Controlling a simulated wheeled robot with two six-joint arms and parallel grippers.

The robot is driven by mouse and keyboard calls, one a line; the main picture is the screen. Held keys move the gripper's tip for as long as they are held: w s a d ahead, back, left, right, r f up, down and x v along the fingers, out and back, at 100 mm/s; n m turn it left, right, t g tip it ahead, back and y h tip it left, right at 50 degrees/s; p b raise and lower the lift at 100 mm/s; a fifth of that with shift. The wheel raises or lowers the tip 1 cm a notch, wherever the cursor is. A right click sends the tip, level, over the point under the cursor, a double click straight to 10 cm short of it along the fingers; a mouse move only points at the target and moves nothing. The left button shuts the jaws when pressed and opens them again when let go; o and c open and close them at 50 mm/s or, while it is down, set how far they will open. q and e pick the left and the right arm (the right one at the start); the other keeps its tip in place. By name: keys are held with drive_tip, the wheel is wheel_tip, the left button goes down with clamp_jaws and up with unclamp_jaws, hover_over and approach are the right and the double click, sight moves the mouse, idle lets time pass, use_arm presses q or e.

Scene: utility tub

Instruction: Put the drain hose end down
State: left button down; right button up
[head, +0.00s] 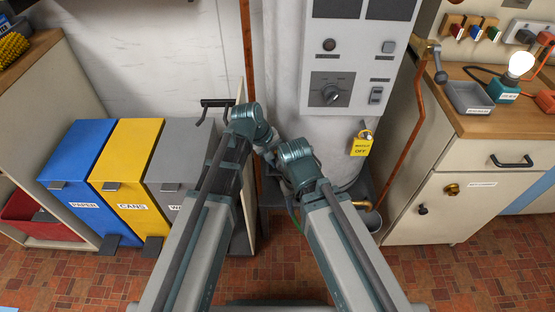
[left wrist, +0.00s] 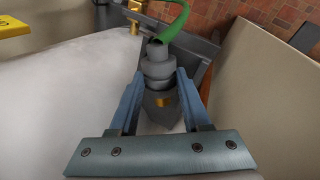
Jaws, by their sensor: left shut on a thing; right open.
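The drain hose end (left wrist: 160,72) is a grey stepped fitting with a brass-coloured band, on a green hose (left wrist: 172,22). In the left wrist view it sits between the fingers of my left gripper (left wrist: 160,88), which is shut on it. The green hose also shows low beside the white cylinder in the head view (head: 293,214). There my left gripper's fingers and the hose end are hidden behind the wrists. My right gripper (head: 272,153) is open, close to the left wrist, its fingertips mostly hidden.
A white cylinder (head: 345,130) with a control panel (head: 360,60) and yellow tag (head: 361,146) stands ahead. A dark tray (left wrist: 205,52) lies by its foot. Blue, yellow and grey bins (head: 137,165) are left. A cabinet (head: 470,195) is right. A grey bucket (head: 372,220) is partly hidden.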

use_arm(q)
drive_tip(key=shift+f, duration=0.2)
drive_tip(key=c, duration=0.6)
unclamp_jaws()
drive_tip(key=shift+c, duration=0.2)
drive_tip(key=shift+r, duration=0.15)
